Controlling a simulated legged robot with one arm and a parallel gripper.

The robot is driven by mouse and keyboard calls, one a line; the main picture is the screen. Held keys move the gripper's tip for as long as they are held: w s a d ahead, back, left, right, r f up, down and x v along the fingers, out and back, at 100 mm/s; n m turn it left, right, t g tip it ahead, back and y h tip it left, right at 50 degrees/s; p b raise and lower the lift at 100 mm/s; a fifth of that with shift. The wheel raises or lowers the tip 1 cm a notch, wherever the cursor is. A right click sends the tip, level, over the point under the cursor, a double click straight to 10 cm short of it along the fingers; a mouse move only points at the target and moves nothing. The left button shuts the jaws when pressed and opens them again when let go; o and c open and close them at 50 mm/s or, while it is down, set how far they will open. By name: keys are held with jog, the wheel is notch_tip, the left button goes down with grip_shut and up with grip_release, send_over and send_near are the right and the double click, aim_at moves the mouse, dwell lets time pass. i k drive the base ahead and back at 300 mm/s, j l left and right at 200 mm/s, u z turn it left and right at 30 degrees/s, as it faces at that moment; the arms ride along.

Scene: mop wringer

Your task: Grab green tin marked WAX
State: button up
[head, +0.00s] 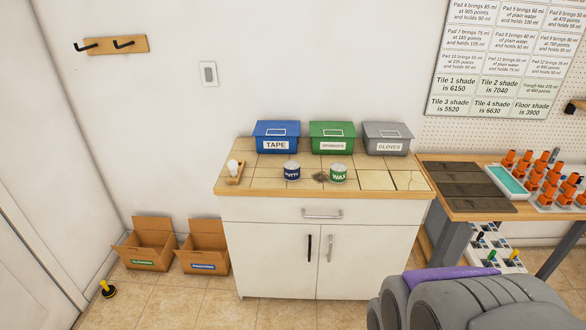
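The green tin marked WAX (338,173) stands upright on the tiled top of the white cabinet (270,240). It has a pale top and sits right of the middle. A dark blue tin (292,171), its label hard to read, stands to its left, apart from it. A rounded grey part of mine with a purple piece on it fills the lower right corner, well in front of the cabinet. I cannot make out fingertips there, so I cannot tell whether my gripper is open or shut.
Behind the tins stand a blue TAPE bin (276,137), a green bin (332,137) and a grey GLOVES bin (388,138). A dark stain lies between the tins. A bulb-like item (233,168) sits left. A workbench (490,208) with orange items adjoins right. Cardboard boxes (150,240) stand on the floor.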

aim_at(338, 170)
jog(key=j+z, duration=0.15)
jog(key=j, duration=0.3)
jog(key=l+u, duration=0.15)
jog(key=l, duration=0.45)
jog(key=l+u, duration=0.15)
jog(key=l, duration=0.5)
jog(key=k+l+u, duration=0.2)
jog(key=l, duration=0.4)
jog(key=i+l, duration=0.1)
jog(key=i, duration=0.5)
jog(key=i+l+u, duration=0.1)
jog(key=i, duration=0.5)
